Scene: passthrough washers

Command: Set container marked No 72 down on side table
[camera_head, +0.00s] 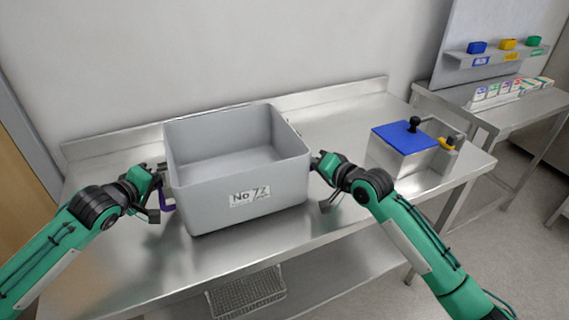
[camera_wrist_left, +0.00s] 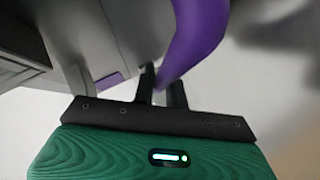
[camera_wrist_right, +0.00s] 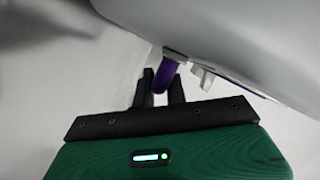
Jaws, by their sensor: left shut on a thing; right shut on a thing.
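The grey open container (camera_head: 237,168) carries a label reading No 72 on its front and looks empty inside. It is at or just above the steel side table (camera_head: 345,215); I cannot tell whether its base touches. My left gripper (camera_head: 160,178) is at its left side, shut on a purple handle (camera_wrist_left: 195,40). My right gripper (camera_head: 316,163) is at its right side, shut on the other purple handle (camera_wrist_right: 164,76). The container looks about level. Its underside is hidden.
A steel box with a blue lid (camera_head: 404,137) and black knob stands on the table to the right. Bare steel lies between it and the container. A wire basket (camera_head: 246,294) sits below. Another table (camera_head: 540,103) with small boxes and colored bins is at the far right.

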